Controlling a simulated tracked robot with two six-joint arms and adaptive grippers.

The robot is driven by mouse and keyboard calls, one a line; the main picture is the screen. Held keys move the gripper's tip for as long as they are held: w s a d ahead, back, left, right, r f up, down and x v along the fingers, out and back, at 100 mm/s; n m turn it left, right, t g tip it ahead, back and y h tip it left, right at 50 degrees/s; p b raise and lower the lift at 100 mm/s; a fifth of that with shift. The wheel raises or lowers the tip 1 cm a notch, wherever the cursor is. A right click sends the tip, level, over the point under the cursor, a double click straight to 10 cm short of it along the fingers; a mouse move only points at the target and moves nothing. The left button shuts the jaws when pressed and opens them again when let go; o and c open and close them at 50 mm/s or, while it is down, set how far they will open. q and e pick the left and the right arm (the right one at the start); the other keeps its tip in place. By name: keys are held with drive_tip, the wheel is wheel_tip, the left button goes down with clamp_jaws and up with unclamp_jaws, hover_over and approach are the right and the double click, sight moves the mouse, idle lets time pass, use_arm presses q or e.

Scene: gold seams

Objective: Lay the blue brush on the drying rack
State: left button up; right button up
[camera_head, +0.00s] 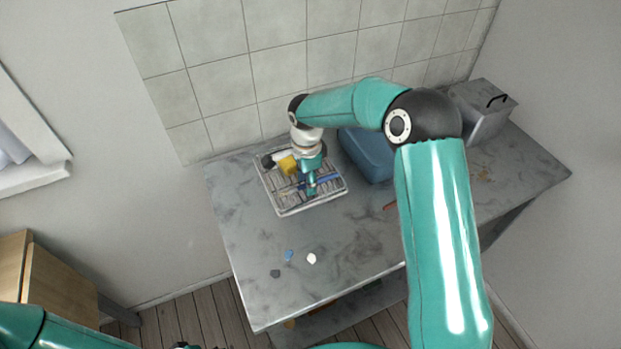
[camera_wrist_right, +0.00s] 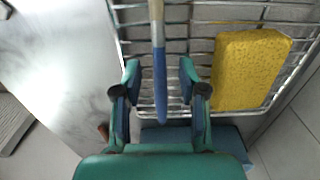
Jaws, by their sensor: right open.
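The drying rack (camera_head: 283,211) is a pale wire rack on the grey table, and its wires (camera_wrist_right: 225,22) fill much of the right wrist view. The blue brush (camera_wrist_right: 159,85) has a pale upper handle and a blue end. It lies across the rack wires, with its blue end reaching the rack's edge; its head is out of the wrist view. My right gripper (camera_wrist_right: 159,72) is open, with one finger on each side of the handle, apart from it. In the head view this gripper (camera_head: 311,186) is low over the rack.
A yellow sponge (camera_wrist_right: 248,70) lies on the rack beside the brush. A blue tub (camera_head: 368,157) stands right of the rack, and a grey box with a handle (camera_head: 484,112) stands farther right. Small blue (camera_head: 288,255) and white (camera_head: 311,258) bits lie at the front. The tiled wall is close behind.

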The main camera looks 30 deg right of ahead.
wheel_tip(320, 180, up, 12)
drive_tip(key=b, duration=0.1)
idle(0.4)
idle(0.4)
